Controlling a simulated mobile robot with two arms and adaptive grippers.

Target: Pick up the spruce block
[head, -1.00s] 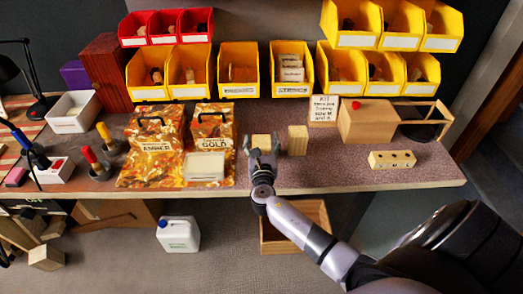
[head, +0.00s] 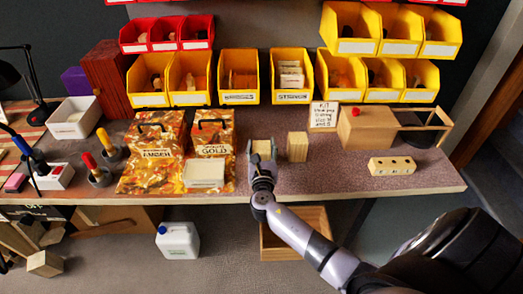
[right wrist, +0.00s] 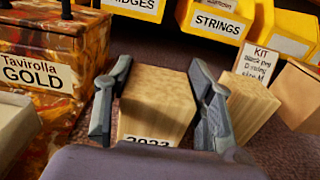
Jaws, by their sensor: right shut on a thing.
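A pale wooden block (head: 262,146) stands at the front of the bench, between the fingers of my right gripper (head: 262,152). In the right wrist view the block (right wrist: 156,104) is upright, with "2023" partly readable low on its near face; its wood name is not readable. My right gripper (right wrist: 160,108) is shut on it, one finger on each side. Whether its base touches the bench is hidden. A second pale block (head: 297,146) stands just to the right, apart from it, and also shows in the right wrist view (right wrist: 250,105). My left gripper is out of view.
Amber and gold cases (head: 212,140) lie to the left. A kit card (head: 323,116) and a wooden box (head: 365,127) stand behind right. A block with holes (head: 392,167) lies at right. Yellow bins (head: 238,97) line the back. An open crate (head: 318,220) is below the bench.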

